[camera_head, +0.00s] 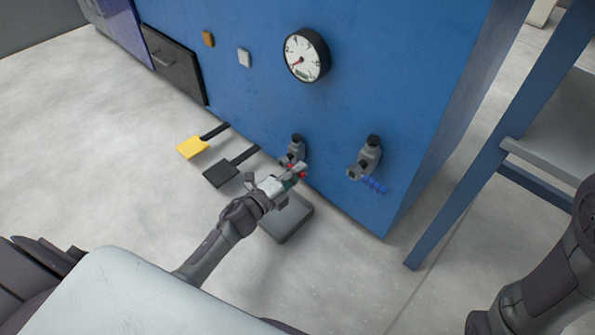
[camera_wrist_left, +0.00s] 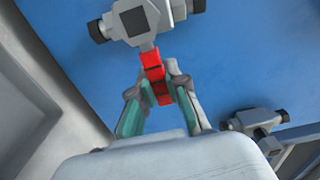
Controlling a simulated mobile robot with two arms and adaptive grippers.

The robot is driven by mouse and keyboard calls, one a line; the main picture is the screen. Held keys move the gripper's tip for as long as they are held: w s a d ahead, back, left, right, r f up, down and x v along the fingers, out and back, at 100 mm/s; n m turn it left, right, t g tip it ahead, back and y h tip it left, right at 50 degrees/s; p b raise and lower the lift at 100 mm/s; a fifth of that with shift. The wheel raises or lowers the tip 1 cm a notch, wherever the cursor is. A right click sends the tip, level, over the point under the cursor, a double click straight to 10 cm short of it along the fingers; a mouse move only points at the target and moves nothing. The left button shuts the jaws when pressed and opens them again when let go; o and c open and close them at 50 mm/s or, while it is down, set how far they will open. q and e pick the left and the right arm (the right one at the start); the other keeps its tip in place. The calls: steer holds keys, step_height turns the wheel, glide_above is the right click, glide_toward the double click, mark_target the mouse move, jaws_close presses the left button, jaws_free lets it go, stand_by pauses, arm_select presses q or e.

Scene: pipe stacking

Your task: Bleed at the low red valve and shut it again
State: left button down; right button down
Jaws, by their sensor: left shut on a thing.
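The low red valve (camera_head: 296,148) is a grey fitting on the front of the blue cabinet, with a red handle. In the left wrist view its grey body (camera_wrist_left: 134,20) is at the top and its red handle (camera_wrist_left: 153,68) points down toward my gripper. My left gripper (camera_head: 294,173) is at this valve, its two fingers (camera_wrist_left: 163,92) shut on the red handle. The fingers hide part of the handle. The gauge (camera_head: 306,55) is a white dial with a red needle, above the valves. My right gripper is out of view.
A second valve (camera_head: 368,156) with a blue handle (camera_head: 375,185) is to the right. A yellow pedal (camera_head: 193,147) and a dark pedal (camera_head: 222,173) stick out at the left. A grey block (camera_head: 287,220) lies below my left gripper. A blue-legged frame (camera_head: 470,180) stands at right.

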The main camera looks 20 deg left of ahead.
arm_select(q)
steer(key=shift+f, duration=0.15)
stand_by(0.4)
steer(key=c, duration=1.1)
jaws_free()
steer(key=shift+c, duration=0.2)
steer(key=shift+s, duration=0.15)
steer(key=v, duration=1.1)
steer(key=shift+s+a, duration=0.15)
steer(key=shift+s, duration=0.25)
